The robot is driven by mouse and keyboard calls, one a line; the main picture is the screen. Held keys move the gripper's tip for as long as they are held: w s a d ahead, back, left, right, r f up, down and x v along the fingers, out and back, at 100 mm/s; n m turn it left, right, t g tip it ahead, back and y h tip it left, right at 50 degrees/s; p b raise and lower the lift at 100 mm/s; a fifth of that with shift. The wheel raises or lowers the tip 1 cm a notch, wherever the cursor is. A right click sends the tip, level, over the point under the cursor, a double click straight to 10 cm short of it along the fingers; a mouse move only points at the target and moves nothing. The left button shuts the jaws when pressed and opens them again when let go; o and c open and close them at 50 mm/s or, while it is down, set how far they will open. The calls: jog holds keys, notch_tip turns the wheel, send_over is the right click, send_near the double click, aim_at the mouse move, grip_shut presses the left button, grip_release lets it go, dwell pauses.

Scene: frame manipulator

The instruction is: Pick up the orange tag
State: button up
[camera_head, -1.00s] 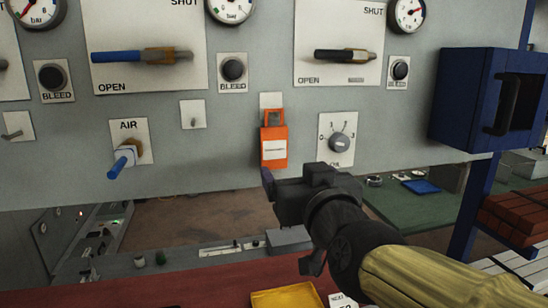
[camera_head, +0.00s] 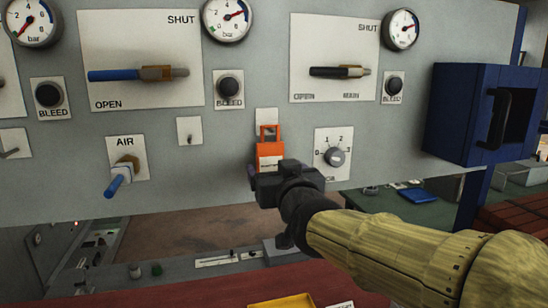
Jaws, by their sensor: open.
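The orange tag (camera_head: 270,148) with a white label hangs on the grey panel, below a small white plate. Its lower part is hidden behind my gripper (camera_head: 254,178). My gripper is dark and reaches in from the lower right, with its front end just below and in front of the tag. The jaws are open, and I see nothing held in them. I cannot tell whether they touch the tag.
A rotary dial (camera_head: 334,157) is right of the tag and a blue AIR valve handle (camera_head: 117,184) is to the left. A BLEED button (camera_head: 229,87) is above left. A blue box (camera_head: 470,115) juts out at the right. A yellow tray (camera_head: 283,301) lies below.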

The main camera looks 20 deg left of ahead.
aim_at(271, 162)
dwell(0.3)
jog(key=p+x, duration=0.3)
jog(key=x, duration=0.1)
jog(key=shift+w, duration=0.35)
jog(key=shift+w+a+f, duration=0.15)
jog(key=shift+w+a, duration=0.05)
jog(key=shift+w, duration=0.2)
jog(key=shift+s, duration=0.1)
